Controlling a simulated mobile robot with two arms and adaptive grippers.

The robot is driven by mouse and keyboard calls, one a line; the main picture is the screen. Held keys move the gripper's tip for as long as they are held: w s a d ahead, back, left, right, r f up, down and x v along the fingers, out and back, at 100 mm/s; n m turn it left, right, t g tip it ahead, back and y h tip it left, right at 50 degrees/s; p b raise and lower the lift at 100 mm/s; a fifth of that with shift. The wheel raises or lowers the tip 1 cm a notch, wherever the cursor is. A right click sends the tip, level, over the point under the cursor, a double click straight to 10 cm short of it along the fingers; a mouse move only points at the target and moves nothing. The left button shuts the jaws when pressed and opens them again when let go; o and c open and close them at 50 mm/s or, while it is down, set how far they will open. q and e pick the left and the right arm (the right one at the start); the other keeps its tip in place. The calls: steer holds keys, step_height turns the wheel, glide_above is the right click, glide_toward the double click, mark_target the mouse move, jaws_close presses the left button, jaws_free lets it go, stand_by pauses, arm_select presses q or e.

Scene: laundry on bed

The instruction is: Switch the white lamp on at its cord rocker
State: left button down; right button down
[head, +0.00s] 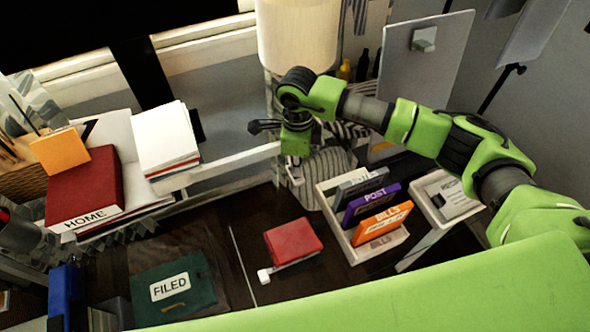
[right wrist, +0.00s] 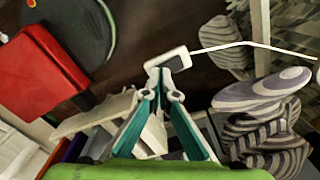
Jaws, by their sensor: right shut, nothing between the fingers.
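The white lamp has a pale shade (head: 298,35) at the top of the head view and a grey striped base (head: 322,165) below it. The base also shows at the right of the right wrist view (right wrist: 265,120). My right gripper (head: 256,126) is in front of the lamp, shut and empty, and its arm hides part of the lamp. In the right wrist view, a small white cord rocker (right wrist: 178,60) shows just beyond the fingertips (right wrist: 164,82), its cord running right. I cannot tell whether they touch. My left gripper is not in view.
A red box (head: 293,239) lies on the dark desk (head: 215,240). A white sorter (head: 338,235) with labelled folders stands to its right. A green FILED folder (head: 172,292) lies at the left front. A red HOME book (head: 86,188) is farther left.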

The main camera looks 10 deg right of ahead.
steer(key=shift+f+b, duration=0.5)
steer(key=shift+f, duration=0.15)
steer(key=shift+s+r, duration=0.1)
steer(key=shift+r, duration=0.05)
steer(key=shift+r+p, duration=0.6)
steer(key=shift+r, duration=0.3)
steer(key=shift+r+p, duration=1.1)
steer(key=shift+r, duration=1.45)
